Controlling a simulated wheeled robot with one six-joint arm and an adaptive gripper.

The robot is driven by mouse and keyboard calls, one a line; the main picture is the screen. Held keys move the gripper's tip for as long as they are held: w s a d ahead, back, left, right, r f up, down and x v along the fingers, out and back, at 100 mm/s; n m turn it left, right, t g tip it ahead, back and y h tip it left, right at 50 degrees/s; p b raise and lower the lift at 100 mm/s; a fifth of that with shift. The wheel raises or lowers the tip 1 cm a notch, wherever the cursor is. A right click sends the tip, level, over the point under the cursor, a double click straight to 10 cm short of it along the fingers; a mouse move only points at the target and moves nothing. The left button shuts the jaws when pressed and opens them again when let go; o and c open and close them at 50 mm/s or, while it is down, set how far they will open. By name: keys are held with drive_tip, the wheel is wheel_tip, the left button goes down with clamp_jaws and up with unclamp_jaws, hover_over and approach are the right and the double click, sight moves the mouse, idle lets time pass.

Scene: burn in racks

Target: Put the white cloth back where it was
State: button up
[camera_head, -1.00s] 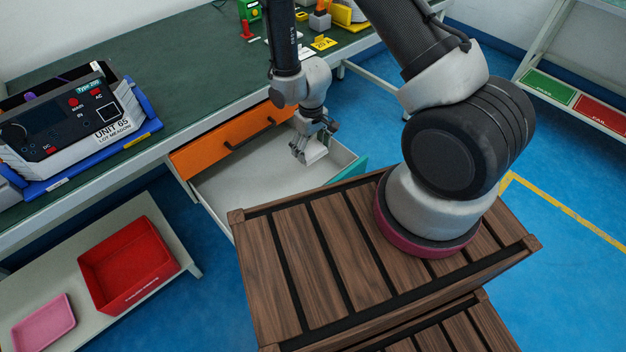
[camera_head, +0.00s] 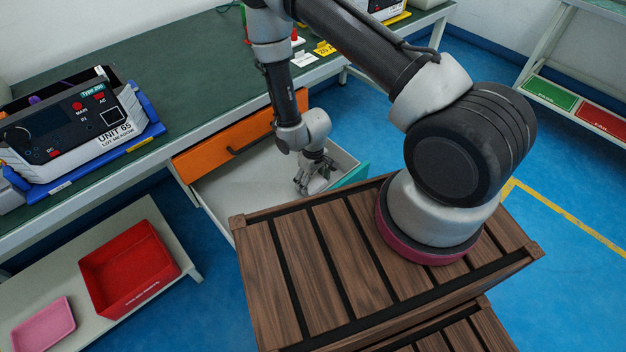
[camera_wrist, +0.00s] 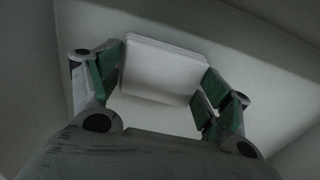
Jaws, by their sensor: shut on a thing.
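The white cloth (camera_wrist: 163,68) is a folded, flat block between the green-padded fingers of my gripper (camera_wrist: 160,85) in the wrist view. In the head view my gripper (camera_head: 308,187) is down inside the open drawer (camera_head: 238,192), near its right end, and partly hides the cloth (camera_head: 319,184). My gripper is shut on the cloth. The drawer has an orange front panel and a pale, otherwise empty inside. Whether the cloth touches the drawer floor is hard to tell.
The wooden slatted crate (camera_head: 300,265) stands close in front of the drawer. The green workbench (camera_head: 190,85) above holds a tester unit (camera_head: 75,125) in a blue tray. A red bin (camera_head: 130,268) and pink tray (camera_head: 43,325) sit on the lower shelf.

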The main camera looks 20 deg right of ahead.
drive_tip(key=o, duration=1.1)
drive_tip(key=shift+f, duration=0.1)
drive_tip(key=shift+c, duration=0.2)
wheel_tip(320, 180, up, 12)
wheel_tip(320, 180, up, 12)
drive_tip(key=m+t, duration=0.1)
hover_over(313, 181)
drive_tip(key=w+d, duration=0.2)
drive_tip(key=w, duration=0.1)
drive_tip(key=s+d+r+m+t, duration=0.1)
drive_tip(key=d+r, duration=0.2)
drive_tip(key=r, duration=0.5)
drive_tip(key=d+r, duration=0.2)
drive_tip(key=r, duration=0.5)
drive_tip(key=s+d+r+m+t, duration=0.1)
drive_tip(key=s+d+r, duration=0.3)
drive_tip(key=s+r, duration=0.5)
drive_tip(key=s+d+r+m+t, duration=0.1)
drive_tip(key=s+d+r, duration=0.2)
drive_tip(key=s+r, duration=0.6)
drive_tip(key=shift+s+d+r+m, duration=0.3)
drive_tip(key=shift+s+d+r, duration=0.1)
drive_tip(key=shift+s, duration=0.3)
